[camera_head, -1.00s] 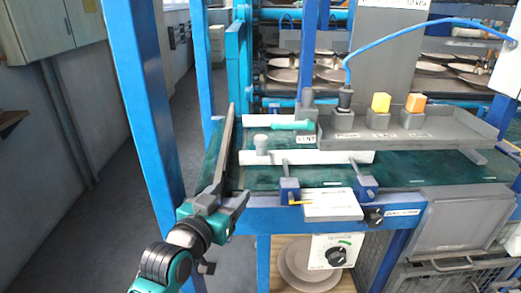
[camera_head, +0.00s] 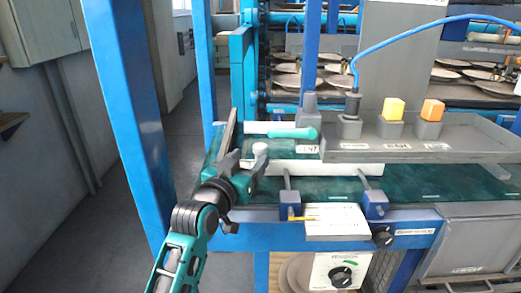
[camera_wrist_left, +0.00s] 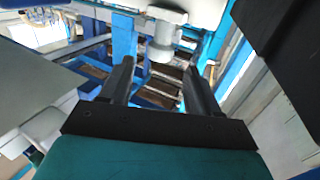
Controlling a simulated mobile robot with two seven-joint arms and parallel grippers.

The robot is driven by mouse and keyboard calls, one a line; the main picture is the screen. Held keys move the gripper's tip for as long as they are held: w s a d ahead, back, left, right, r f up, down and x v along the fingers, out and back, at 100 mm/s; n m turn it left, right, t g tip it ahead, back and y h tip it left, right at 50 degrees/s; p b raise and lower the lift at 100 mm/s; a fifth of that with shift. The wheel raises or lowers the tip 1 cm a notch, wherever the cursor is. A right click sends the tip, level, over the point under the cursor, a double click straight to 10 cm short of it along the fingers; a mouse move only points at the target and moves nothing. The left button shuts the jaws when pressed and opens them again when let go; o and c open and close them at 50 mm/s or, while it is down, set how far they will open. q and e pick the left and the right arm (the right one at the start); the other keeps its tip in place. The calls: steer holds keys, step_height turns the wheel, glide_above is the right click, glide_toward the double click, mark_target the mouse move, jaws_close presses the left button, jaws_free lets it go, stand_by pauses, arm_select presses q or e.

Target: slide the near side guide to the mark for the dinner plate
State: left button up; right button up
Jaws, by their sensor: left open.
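The near side guide (camera_head: 325,168) is a white bar lying across the green belt, on two rods running to blue clamps (camera_head: 290,205) at the front rail. A pale upright knob (camera_head: 260,149) stands at its left end. My left gripper (camera_head: 246,158) is open close to this knob, on its near left side. In the left wrist view the white knob (camera_wrist_left: 165,30) shows beyond the open fingers (camera_wrist_left: 160,82), roughly between them. A white scale plate (camera_head: 337,221) with a yellow pointer (camera_head: 301,218) sits at the front; its marks are too small to read. My right gripper is out of view.
A teal-handled tool (camera_head: 292,134) lies behind the guide. A blue post (camera_head: 128,110) stands left of my arm. A black knob (camera_head: 383,236) sits on the front rail.

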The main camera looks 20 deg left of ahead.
mark_target(257, 150)
arm_select(q)
steer(key=w, duration=0.4)
steer(key=w+b, duration=0.1)
steer(key=w, duration=0.2)
steer(key=shift+d, duration=0.4)
steer(key=shift+r, duration=0.1)
jaws_close()
